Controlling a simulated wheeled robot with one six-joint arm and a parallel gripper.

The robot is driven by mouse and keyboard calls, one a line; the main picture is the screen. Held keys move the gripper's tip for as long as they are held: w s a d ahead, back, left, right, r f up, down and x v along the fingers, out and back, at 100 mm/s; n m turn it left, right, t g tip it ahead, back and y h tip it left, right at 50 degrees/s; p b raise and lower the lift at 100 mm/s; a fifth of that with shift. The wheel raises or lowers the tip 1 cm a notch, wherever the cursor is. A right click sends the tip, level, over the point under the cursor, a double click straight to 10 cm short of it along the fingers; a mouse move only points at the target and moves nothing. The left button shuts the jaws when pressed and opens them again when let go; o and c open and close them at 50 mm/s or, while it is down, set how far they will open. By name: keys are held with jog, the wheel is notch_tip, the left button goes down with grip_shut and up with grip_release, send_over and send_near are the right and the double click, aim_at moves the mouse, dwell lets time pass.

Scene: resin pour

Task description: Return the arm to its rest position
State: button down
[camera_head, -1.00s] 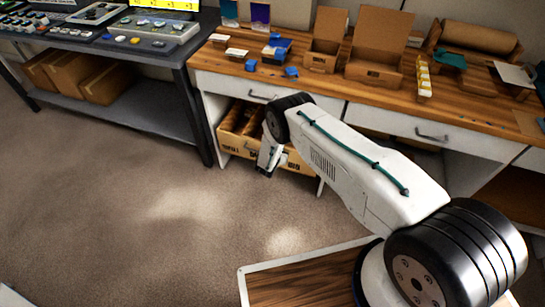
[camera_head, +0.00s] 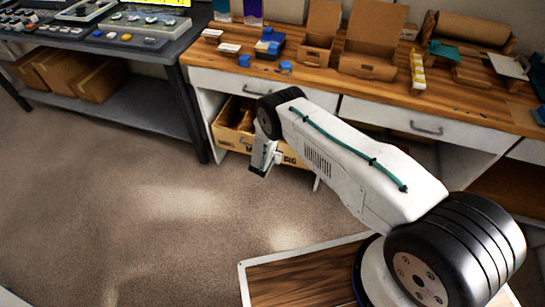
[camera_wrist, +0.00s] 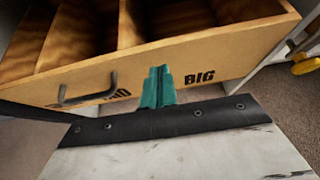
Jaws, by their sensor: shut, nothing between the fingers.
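My gripper (camera_wrist: 157,90) shows in the wrist view as teal fingers pressed together, with nothing between them. It is in front of the face of an open wooden drawer (camera_wrist: 200,62); I cannot tell whether it touches it. In the head view my white arm (camera_head: 345,155) reaches left from its base, bent at a black joint. The gripper end (camera_head: 262,158) hangs down in front of the drawer (camera_head: 232,139), which stands out below the workbench.
The wooden workbench (camera_head: 385,88) holds open cardboard boxes (camera_head: 367,66), blue pieces and a paper roll (camera_head: 470,30). A grey console table (camera_head: 140,97) stands at left, with cardboard boxes on its shelf. Carpet (camera_head: 150,215) is clear in front.

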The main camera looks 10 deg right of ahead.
jog(key=v, duration=1.1)
jog(key=shift+f, duration=0.35)
jog(key=shift+s+a, duration=0.1)
